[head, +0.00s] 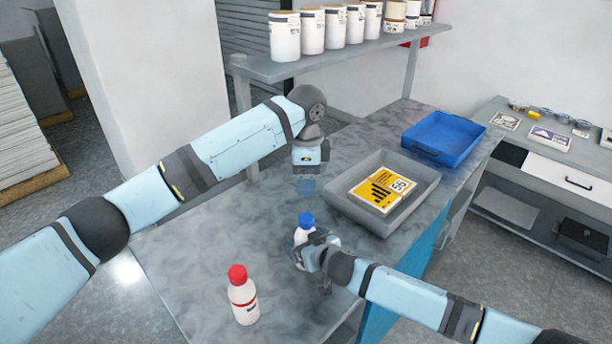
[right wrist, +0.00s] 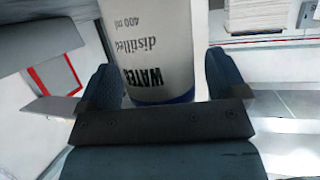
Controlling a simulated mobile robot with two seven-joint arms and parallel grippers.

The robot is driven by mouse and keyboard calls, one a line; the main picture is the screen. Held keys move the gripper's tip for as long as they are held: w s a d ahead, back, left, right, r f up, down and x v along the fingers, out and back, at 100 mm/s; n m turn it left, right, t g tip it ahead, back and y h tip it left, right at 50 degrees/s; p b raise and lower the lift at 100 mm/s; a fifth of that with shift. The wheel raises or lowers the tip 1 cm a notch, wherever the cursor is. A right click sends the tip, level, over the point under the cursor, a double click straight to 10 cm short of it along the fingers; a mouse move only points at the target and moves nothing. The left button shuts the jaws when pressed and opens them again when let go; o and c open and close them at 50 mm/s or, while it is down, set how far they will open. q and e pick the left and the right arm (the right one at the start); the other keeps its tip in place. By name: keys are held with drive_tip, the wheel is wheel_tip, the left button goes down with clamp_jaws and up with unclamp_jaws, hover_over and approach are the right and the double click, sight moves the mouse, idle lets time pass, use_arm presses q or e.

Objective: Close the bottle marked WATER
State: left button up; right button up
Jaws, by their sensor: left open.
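The WATER bottle (head: 303,236) is white with a blue cap (head: 306,218) on its top and looks upright at the middle of the bench. In the right wrist view the bottle (right wrist: 160,45) shows its WATER label upside down between the two fingers. My right gripper (right wrist: 163,88) is around it, with a finger close against each side; it also shows in the head view (head: 312,245). My left gripper (head: 306,187) is open and empty, pointing down above the blue cap. I cannot tell how tightly the cap sits.
A white bottle with a red cap (head: 243,297) stands at the front left. A grey tray (head: 340,205) holding a yellow sign (head: 383,188) lies to the right, with a blue tray (head: 419,143) behind. A shelf (head: 345,54) carries several white tubs. The bench's left part is clear.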

drive_tip(key=b+v, duration=0.1)
drive_tip(key=v, duration=1.3)
drive_tip(key=shift+f, duration=0.2)
